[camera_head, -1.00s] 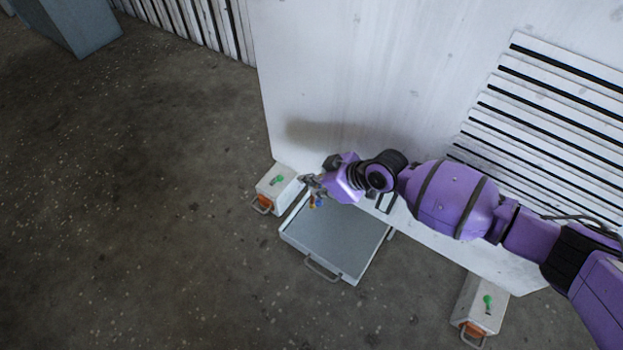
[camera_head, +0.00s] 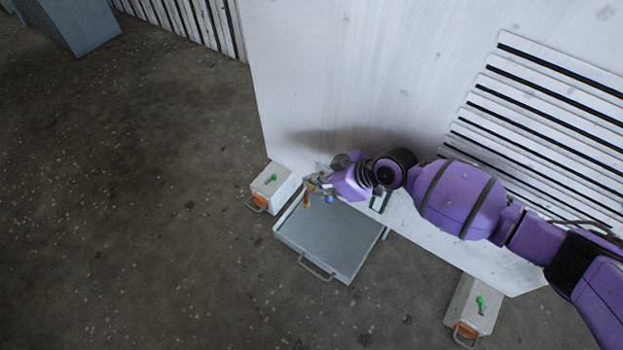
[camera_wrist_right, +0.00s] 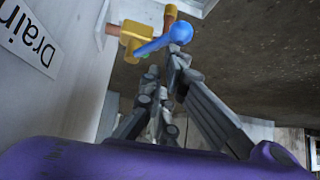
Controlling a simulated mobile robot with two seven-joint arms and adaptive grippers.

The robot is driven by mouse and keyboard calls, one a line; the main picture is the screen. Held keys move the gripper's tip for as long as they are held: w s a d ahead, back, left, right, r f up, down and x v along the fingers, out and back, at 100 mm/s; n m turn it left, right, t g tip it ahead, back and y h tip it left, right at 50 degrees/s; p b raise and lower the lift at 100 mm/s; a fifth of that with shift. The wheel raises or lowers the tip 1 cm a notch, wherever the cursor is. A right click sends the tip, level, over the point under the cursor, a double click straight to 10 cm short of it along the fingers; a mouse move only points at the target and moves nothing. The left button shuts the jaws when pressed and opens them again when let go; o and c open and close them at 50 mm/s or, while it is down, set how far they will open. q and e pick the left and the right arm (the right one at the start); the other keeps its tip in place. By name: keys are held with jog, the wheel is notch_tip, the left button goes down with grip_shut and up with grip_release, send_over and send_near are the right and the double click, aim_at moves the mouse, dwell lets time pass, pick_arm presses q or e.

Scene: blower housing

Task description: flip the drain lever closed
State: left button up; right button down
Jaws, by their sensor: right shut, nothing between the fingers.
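The drain valve is a brass body (camera_head: 307,199) on the white housing wall, above the tray's back left corner. Its blue lever (camera_head: 329,198) shows to the right of the brass. My right gripper (camera_head: 316,181) is shut and empty, just above the valve. In the right wrist view its fingertips (camera_wrist_right: 173,62) are close to the lever's rounded end; I cannot tell whether they touch. My left gripper is out of view.
A grey tray (camera_head: 330,240) with a front handle lies below the valve. White boxes with green levers stand at the left (camera_head: 274,187) and lower right (camera_head: 474,305). The white housing wall (camera_head: 350,80) rises behind my arm. The floor at left is clear.

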jog(key=shift+d, duration=0.15)
dwell(3.3)
jog(key=v, duration=0.7)
jog(key=shift+d, duration=0.2)
jog(key=shift+r, duration=0.2)
